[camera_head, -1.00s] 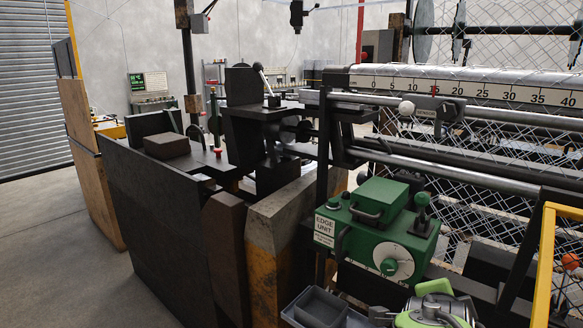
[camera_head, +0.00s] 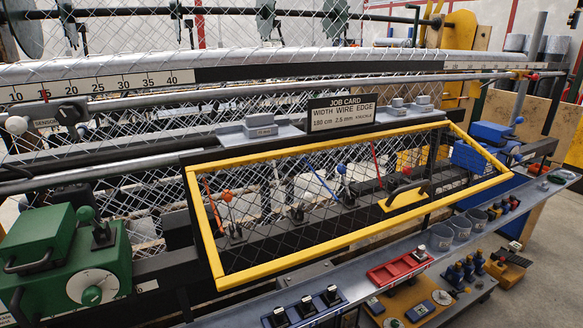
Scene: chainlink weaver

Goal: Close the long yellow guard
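The long yellow guard (camera_head: 300,150) is a yellow frame with wire mesh, spanning the front of the machine in the middle of the head view. It slopes, with its lower edge nearer to me. A dark handle (camera_head: 408,190) sits on a yellow plate towards its right end. Through the mesh I see several levers with orange, blue and red tops. I cannot tell from this angle whether the guard is fully shut or stands partly open. My gripper is not in view.
A grey ledge (camera_head: 345,280) with switches, a red tray (camera_head: 400,268) and cups runs below the guard. The green edge unit (camera_head: 75,262) juts out at left. A job card (camera_head: 342,112) stands above the guard. Floor shows at lower right.

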